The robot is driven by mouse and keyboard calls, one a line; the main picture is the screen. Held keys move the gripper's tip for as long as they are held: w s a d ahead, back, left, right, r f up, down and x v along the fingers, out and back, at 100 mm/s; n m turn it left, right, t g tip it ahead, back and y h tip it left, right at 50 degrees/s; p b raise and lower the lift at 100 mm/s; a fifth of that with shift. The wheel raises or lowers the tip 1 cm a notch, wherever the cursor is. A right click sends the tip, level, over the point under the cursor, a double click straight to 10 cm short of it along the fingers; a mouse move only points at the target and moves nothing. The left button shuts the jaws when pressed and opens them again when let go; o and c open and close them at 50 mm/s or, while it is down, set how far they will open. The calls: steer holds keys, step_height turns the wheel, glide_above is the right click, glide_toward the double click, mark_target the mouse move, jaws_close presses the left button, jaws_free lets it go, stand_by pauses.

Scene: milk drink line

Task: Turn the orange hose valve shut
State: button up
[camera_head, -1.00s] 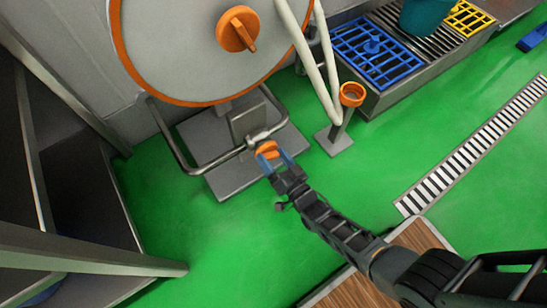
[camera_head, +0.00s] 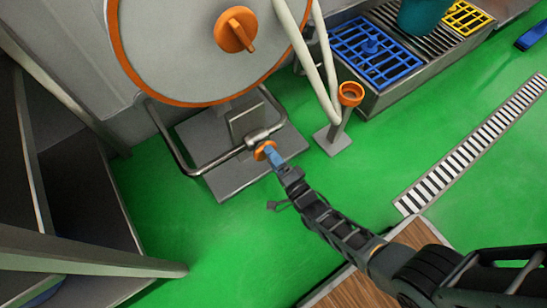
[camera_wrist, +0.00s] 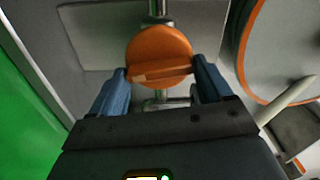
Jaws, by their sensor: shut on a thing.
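The orange hose valve (camera_head: 261,149) is a round knob with a raised bar across it. It sits on a metal pipe fitting (camera_head: 262,135) low in front of the hose reel. In the wrist view the valve (camera_wrist: 158,54) fills the space between my blue fingers, its bar lying nearly level across the picture. My gripper (camera_head: 271,153) is shut on the valve, one finger at each side. In the wrist view my gripper (camera_wrist: 162,76) hides little of the knob's face. The far side of the fitting is hidden.
The big grey hose reel (camera_head: 185,65) with an orange rim stands behind the valve. A bent metal pipe frame (camera_head: 189,167) surrounds its grey base plate (camera_head: 235,176). An orange-topped post (camera_head: 346,112) stands to the right.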

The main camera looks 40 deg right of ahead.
steer(key=shift+f+m, duration=0.1)
steer(key=shift+m, duration=0.8)
steer(key=o, duration=0.9)
steer(key=shift+o, duration=0.2)
steer(key=s+p, duration=0.1)
steer(key=s, duration=0.7)
steer(key=shift+p, duration=0.35)
